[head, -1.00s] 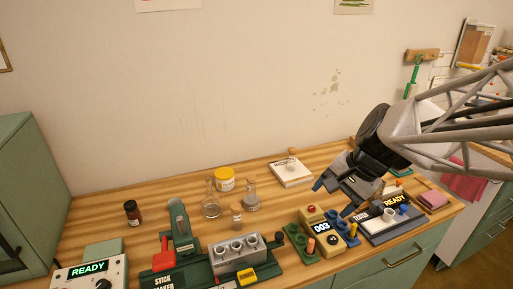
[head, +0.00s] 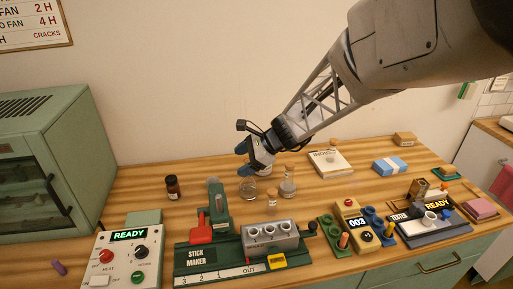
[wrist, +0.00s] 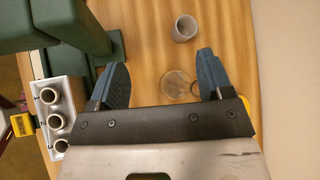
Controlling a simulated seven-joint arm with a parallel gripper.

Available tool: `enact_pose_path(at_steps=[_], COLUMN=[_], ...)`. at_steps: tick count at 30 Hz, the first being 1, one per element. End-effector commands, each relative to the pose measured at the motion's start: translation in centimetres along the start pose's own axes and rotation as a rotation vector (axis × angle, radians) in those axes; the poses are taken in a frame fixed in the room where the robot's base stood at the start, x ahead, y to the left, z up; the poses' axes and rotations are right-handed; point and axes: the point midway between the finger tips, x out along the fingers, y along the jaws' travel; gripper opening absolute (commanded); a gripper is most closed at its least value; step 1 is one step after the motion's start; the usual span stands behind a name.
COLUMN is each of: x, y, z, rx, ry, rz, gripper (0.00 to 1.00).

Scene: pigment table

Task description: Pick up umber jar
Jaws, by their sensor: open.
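A small dark brown jar (head: 172,187) with a dark cap and reddish label stands at the back left of the table. I take it for the umber jar, though its label is too small to read. My gripper (head: 252,160) is open and empty, above the glassware to the right of this jar and apart from it. In the wrist view my open fingers (wrist: 162,75) are spread, with a clear round glass (wrist: 175,86) below near the right finger. I cannot make out the dark jar in the wrist view.
A glass vessel (head: 247,188), corked flask (head: 289,187) and small corked bottle (head: 271,203) stand below my gripper. The green stick maker (head: 195,258) is in front. A green oven-like cabinet (head: 45,165) bounds the left. Bare wood surrounds the dark jar.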

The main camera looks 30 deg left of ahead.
Motion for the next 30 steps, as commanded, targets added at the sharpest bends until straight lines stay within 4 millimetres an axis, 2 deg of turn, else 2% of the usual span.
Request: enact_pose_path(at_steps=[1,9,15,18,21,30], x=[2.2,12.2,18.3,20.2,21.2,21.5], y=[-0.7,-3.6,-4.6,-4.9,-5.0,-5.0], z=[0.4,2.5,4.0,4.3,4.6,4.7], rx=[0.025,0.178,0.274,0.304,0.322,0.327], ry=[-0.021,-0.127,-0.185,-0.202,-0.211,-0.214], rz=[0.007,0.023,0.037,0.042,0.044,0.044], gripper=[0.73,0.73,0.73,0.73,0.73,0.73])
